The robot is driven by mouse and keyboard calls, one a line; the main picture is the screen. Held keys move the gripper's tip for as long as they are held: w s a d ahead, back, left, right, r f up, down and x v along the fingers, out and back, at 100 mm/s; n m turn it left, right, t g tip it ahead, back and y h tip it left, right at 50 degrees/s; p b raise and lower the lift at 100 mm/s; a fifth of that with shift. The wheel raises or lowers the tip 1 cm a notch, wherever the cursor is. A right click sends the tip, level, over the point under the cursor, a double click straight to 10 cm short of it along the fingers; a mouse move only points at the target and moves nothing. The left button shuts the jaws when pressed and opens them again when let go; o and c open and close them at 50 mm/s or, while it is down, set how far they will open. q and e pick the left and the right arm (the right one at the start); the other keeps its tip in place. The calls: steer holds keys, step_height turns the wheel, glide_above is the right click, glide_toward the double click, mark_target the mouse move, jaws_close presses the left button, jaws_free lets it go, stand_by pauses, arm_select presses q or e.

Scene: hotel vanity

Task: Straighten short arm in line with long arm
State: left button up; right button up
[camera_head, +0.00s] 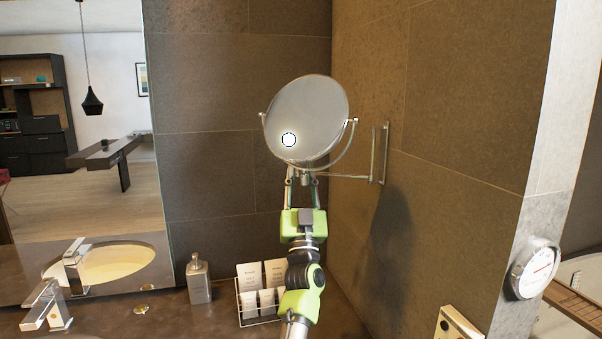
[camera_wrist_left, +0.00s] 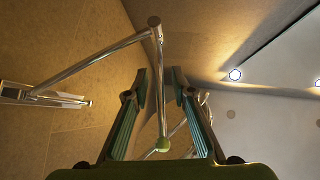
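The round mirror (camera_head: 308,112) faces me on a U-shaped yoke. A long metal arm (camera_head: 345,176) runs left from its wall bracket (camera_head: 380,155) to under the mirror. In the left wrist view the long rod (camera_wrist_left: 95,61) rises rightward to a joint (camera_wrist_left: 154,22). A shorter rod (camera_wrist_left: 162,90) hangs from there at a sharp angle to it, ending in a ball. My left gripper (camera_head: 303,172) is just below the mirror. Its fingers (camera_wrist_left: 160,78) are apart, with the shorter rod between them in view; contact cannot be told. My right gripper is not in view.
A soap dispenser (camera_head: 198,279) and a wire rack of cards (camera_head: 262,307) stand on the counter near my arm. A faucet (camera_head: 48,305) is at the left. The tiled wall (camera_head: 450,190) is close on the right. A round dial (camera_head: 533,268) is farther right.

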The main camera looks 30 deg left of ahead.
arm_select(q)
jaws_close()
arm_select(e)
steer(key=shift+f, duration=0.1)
